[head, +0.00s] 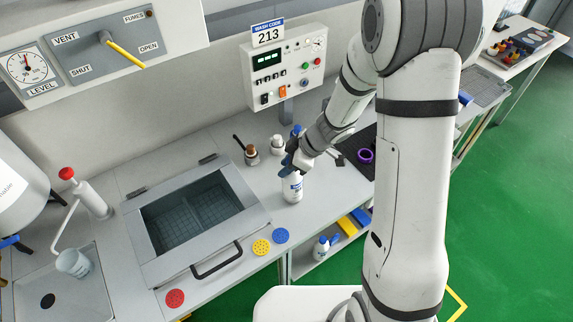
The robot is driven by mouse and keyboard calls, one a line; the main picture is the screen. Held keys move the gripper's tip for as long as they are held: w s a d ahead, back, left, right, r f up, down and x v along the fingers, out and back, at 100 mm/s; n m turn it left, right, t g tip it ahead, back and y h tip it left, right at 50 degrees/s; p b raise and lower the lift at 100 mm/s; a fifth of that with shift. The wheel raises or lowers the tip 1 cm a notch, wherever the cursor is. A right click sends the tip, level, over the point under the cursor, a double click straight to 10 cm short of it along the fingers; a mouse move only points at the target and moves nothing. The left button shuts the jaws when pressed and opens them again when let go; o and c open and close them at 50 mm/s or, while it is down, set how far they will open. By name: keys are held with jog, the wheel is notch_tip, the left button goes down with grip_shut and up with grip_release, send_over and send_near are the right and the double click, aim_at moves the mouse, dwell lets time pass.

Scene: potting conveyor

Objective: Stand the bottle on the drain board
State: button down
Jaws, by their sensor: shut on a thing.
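My gripper (294,167) is shut on a white bottle (292,190) with a blue top, over the bench right of the open basin. The bottle is upright, with its upper part partly hidden by the gripper. I cannot tell whether its base touches the bench. A grey gridded board (487,88) lies on the far right bench, partly behind my arm, and looks like the drain board. It is well away from the bottle.
The lidded basin (160,255) stands open at left of the bottle. Red, yellow and blue discs (281,236) lie along the front edge. A brown-topped brush pot (251,155) and a white jar (277,145) stand behind. A purple ring (366,156) lies on a dark mat.

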jog(key=c, duration=1.1)
grip_release()
